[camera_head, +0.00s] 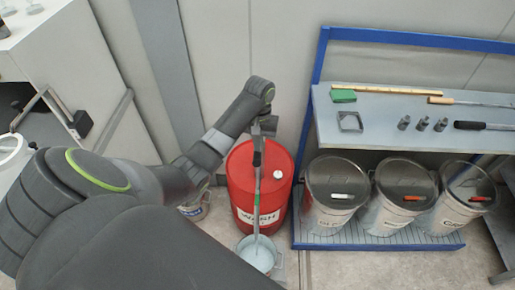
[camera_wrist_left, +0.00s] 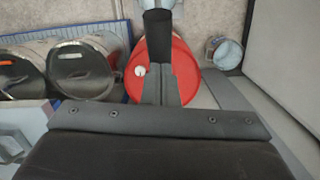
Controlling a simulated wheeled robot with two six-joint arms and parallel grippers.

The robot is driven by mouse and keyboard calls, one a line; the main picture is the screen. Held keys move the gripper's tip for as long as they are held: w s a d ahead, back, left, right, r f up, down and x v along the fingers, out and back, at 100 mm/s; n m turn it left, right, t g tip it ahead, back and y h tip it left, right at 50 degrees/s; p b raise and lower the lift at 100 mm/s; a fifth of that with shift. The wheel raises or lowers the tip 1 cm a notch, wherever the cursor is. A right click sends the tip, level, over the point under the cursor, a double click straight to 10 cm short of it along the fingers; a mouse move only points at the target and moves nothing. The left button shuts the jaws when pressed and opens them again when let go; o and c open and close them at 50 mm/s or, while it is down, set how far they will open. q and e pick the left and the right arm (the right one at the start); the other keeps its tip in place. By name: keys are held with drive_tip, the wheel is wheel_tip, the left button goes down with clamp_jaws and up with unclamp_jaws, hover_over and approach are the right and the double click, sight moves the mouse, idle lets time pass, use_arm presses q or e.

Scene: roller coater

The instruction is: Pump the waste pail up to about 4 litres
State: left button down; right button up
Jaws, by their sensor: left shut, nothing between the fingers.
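The red drum (camera_head: 243,185), its label partly readable as "WASH", stands on the floor against the wall. A pail (camera_head: 258,256) with a pale blue inside stands in front of it. A thin upright pipe or lever (camera_head: 257,215) with green and red marks runs down towards that pail. My left gripper (camera_head: 264,128) is above the drum, at the top of this upright part. In the left wrist view its fingers (camera_wrist_left: 158,80) look shut and empty, near a dark cylindrical piece (camera_wrist_left: 158,38); contact cannot be told. The pail's level is not readable. My right gripper is not in view.
A second pail (camera_head: 196,208) is partly hidden behind my left arm. A blue-framed bench (camera_head: 385,118) on the right holds tools, with three lidded buckets (camera_head: 337,186) on its lower rack. A white cabinet (camera_head: 65,40) stands at the left. Floor (camera_head: 400,270) is clear at front right.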

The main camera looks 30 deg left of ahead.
use_arm(q)
wheel_tip(320, 180, down, 4)
drive_tip(key=shift+s+r+b, duration=0.1)
drive_tip(key=shift+r+b, duration=0.15)
drive_tip(key=shift+b, duration=0.2)
drive_tip(key=shift+f, duration=0.45)
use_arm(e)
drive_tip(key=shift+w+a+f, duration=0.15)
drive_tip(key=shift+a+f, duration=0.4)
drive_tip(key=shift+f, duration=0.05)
use_arm(q)
drive_tip(key=shift+w+a+r, duration=0.25)
drive_tip(key=shift+w+r, duration=0.05)
drive_tip(key=shift+w, duration=0.25)
drive_tip(key=shift+w+a+r, duration=0.2)
drive_tip(key=shift+w+r, duration=0.05)
drive_tip(key=shift+w, duration=0.3)
drive_tip(key=shift+w+a, duration=0.15)
drive_tip(key=shift+w, duration=0.25)
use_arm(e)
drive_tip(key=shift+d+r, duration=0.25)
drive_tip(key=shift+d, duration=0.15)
